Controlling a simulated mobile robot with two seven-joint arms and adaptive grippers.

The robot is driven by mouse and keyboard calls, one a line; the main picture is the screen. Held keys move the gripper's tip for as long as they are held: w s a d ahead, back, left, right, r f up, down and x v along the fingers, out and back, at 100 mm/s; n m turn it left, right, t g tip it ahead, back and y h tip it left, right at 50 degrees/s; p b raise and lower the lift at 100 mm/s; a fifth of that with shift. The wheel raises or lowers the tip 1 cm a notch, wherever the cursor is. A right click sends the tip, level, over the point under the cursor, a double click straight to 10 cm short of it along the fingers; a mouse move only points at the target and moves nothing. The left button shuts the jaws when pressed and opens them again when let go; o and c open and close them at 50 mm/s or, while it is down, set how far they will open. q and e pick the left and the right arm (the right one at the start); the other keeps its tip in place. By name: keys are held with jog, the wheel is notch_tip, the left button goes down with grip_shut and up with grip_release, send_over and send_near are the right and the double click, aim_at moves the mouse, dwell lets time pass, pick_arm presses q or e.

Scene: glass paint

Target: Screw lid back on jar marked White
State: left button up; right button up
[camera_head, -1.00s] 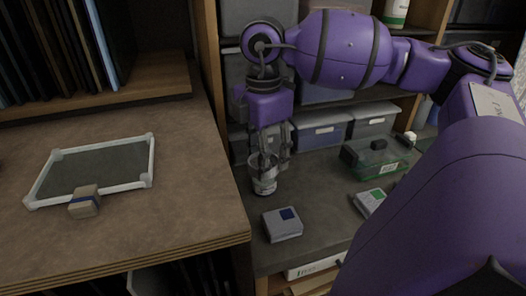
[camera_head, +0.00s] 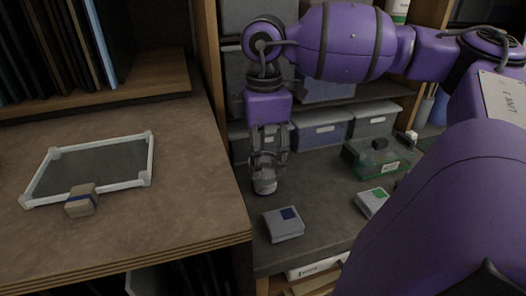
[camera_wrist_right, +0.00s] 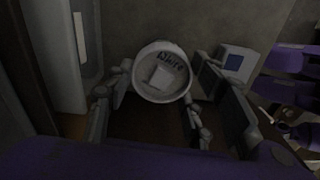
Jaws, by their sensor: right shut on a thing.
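The jar marked White (camera_head: 264,186) stands upright on the grey counter, with its lower part showing below my fingers. In the right wrist view, its round lid (camera_wrist_right: 161,74) has a pale rim, the word White and a light square in the middle. My right gripper (camera_head: 266,172) points straight down over the jar. Its fingers (camera_wrist_right: 163,84) flank the lid on both sides and are shut on it. The fingers hide the jar's upper part in the head view, so the seam between lid and jar cannot be seen. My left gripper is not in view.
A grey box with a blue square (camera_head: 284,224) lies in front of the jar. A box with a green square (camera_head: 371,202) and a green clear container (camera_head: 383,160) stand to the right. Grey bins (camera_head: 320,129) line the back. A wooden table (camera_head: 190,215) with a framed pane (camera_head: 100,165) is left.

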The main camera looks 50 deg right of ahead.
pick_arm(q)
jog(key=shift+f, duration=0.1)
pick_arm(e)
jog(key=shift+f+m, duration=0.1)
jog(key=shift+m, duration=0.3)
jog(key=shift+m, duration=0.6)
jog(key=shift+f+m+b, duration=0.1)
jog(key=shift+m+b, duration=0.2)
jog(key=shift+b, duration=0.1)
jog(key=shift+s+m+b, duration=0.15)
jog(key=shift+m+b, duration=0.55)
jog(key=shift+b, duration=0.1)
jog(key=shift+m+b, duration=0.6)
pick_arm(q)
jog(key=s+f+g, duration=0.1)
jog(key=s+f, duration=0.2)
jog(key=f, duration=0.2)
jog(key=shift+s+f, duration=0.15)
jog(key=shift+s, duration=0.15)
pick_arm(e)
jog(key=shift+m, duration=0.4)
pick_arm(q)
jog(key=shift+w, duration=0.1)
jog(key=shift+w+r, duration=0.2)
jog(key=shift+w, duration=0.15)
pick_arm(e)
jog(key=o, duration=1)
